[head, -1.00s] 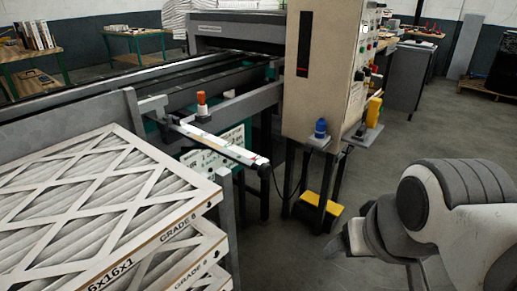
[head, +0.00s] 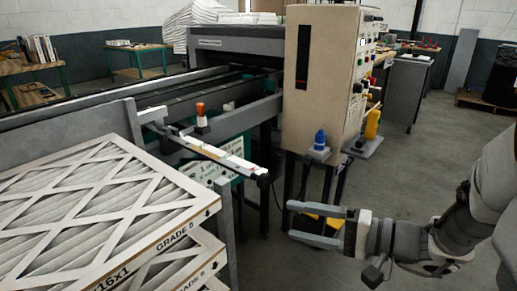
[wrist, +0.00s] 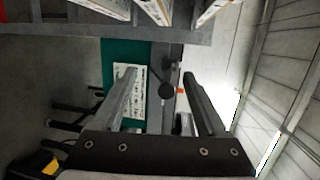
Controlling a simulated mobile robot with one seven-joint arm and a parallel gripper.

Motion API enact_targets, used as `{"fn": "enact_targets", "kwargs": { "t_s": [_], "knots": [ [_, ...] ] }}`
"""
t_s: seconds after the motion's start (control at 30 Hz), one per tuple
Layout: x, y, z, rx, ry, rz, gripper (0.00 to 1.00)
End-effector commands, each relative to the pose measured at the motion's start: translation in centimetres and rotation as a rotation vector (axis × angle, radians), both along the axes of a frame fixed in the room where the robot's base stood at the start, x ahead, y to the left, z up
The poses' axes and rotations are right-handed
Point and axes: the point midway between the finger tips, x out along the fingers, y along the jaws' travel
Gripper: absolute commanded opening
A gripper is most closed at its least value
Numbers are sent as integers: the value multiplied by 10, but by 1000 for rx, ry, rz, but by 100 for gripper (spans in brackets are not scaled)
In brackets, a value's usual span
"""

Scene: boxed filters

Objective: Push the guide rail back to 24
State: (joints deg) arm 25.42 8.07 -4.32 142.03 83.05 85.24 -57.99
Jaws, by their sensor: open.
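The grey guide rail (head: 243,112) runs beside the conveyor in the head view, with an orange-topped knob (head: 201,112) at its near part. A white scale bar (head: 215,152) sticks out below it toward the front right; its numbers are too small to read. My gripper (head: 290,221) is open and empty, right of the scale bar's end and apart from it, fingers pointing left. In the wrist view, the open fingers (wrist: 160,98) frame a dark round part and a small orange spot (wrist: 180,91); I cannot tell for sure which parts these are.
Stacked boxed filters (head: 95,215) fill the front left. A beige control cabinet (head: 318,75) stands behind my gripper, with a blue knob (head: 320,140) on a low shelf and a yellow pedal (head: 318,219) on the floor.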

Motion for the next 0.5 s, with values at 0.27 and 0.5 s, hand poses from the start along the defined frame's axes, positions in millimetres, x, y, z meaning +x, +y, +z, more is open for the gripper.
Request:
{"fn": "enact_targets", "kwargs": {
  "t_s": [0.27,0.5],
  "knots": [
    [38,-39,1,101,-104,-200,75],
    [57,-15,1,103,-109,-201,75]
  ]
}}
